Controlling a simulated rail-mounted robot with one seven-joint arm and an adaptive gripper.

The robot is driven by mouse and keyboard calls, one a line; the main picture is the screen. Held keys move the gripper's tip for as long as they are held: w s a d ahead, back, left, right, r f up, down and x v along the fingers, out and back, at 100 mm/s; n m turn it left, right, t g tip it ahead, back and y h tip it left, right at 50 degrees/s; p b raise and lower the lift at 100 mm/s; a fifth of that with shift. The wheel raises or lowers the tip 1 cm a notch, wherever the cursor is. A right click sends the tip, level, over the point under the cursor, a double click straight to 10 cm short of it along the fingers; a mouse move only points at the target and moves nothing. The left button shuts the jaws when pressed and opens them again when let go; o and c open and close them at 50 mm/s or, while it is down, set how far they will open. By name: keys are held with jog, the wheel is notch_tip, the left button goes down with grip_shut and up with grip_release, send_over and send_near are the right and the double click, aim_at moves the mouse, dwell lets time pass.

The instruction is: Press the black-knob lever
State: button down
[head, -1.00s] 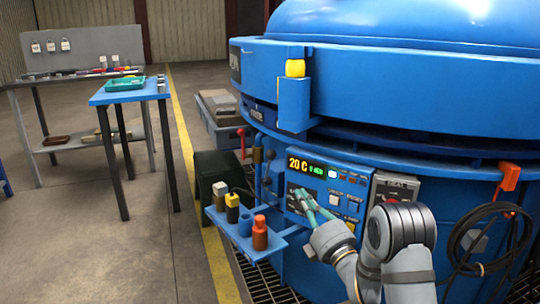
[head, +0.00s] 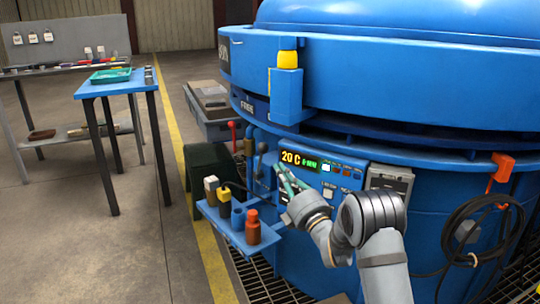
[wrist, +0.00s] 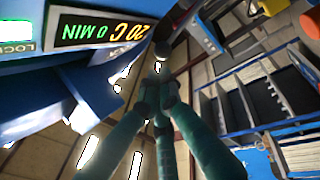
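The black-knob lever (head: 263,148) stands on the left side of the blue furnace, left of the display panel. Its dark round knob (wrist: 162,49) shows just beyond my fingertips in the wrist view. My gripper (head: 281,171) has teal fingers that meet at their tips, with nothing seen between them. It also shows in the wrist view (wrist: 157,92). The tips are close to the lever, to its lower right in the head view; I cannot tell whether they touch it. My fingers and wrist cover part of the panel.
A red-knob lever (head: 232,125) stands just left of the black one. A blue side shelf (head: 241,238) with several small containers juts out below. A blue table (head: 117,84) stands at the left, across open floor.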

aim_at(266, 148)
jog(key=x, duration=0.7)
jog(key=shift+w+r, duration=0.1)
jog(key=shift+w, duration=0.1)
jog(key=shift+r, duration=0.1)
